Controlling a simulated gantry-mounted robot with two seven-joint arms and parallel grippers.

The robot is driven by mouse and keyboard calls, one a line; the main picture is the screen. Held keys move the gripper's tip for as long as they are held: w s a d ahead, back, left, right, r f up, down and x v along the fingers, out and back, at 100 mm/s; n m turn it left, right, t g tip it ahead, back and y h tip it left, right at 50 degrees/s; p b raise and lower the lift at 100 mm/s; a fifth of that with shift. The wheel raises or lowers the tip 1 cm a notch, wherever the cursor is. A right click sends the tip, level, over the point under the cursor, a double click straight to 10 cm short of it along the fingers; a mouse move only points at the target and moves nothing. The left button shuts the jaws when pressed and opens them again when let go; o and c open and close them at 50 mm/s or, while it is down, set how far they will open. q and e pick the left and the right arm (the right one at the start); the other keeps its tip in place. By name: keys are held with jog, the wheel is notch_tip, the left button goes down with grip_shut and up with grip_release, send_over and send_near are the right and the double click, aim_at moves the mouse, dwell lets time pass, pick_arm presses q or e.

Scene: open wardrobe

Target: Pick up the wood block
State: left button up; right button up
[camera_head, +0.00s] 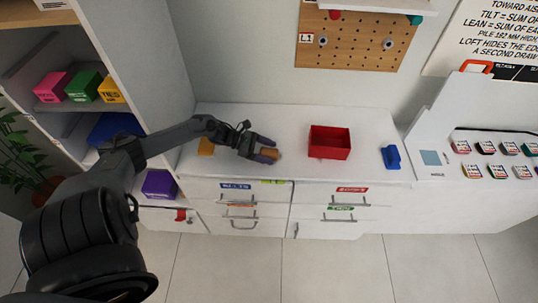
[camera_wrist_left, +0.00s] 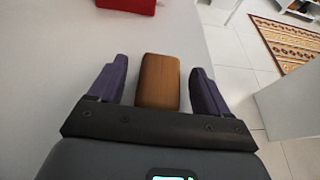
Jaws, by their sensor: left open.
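The wood block (camera_wrist_left: 158,78) is a brown, rounded rectangular block. In the left wrist view it lies between the two purple-tipped fingers of my left gripper (camera_wrist_left: 157,88), with a visible gap on each side. In the head view the wood block (camera_head: 271,152) shows as a small orange-brown piece between the fingertips of my left gripper (camera_head: 267,150), over the white counter top. My left gripper is open around the block. Part of the block is hidden by the fingers in the head view. My right gripper is in neither view.
A red open box (camera_head: 329,143) stands on the white counter (camera_head: 300,120) right of the gripper. A blue object (camera_head: 391,157) lies farther right. Drawers (camera_head: 240,211) are below; a shelf unit with colored boxes (camera_head: 84,86) stands left.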

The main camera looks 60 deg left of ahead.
pick_arm(q)
jog(key=c, duration=1.1)
jog(key=shift+o, duration=0.2)
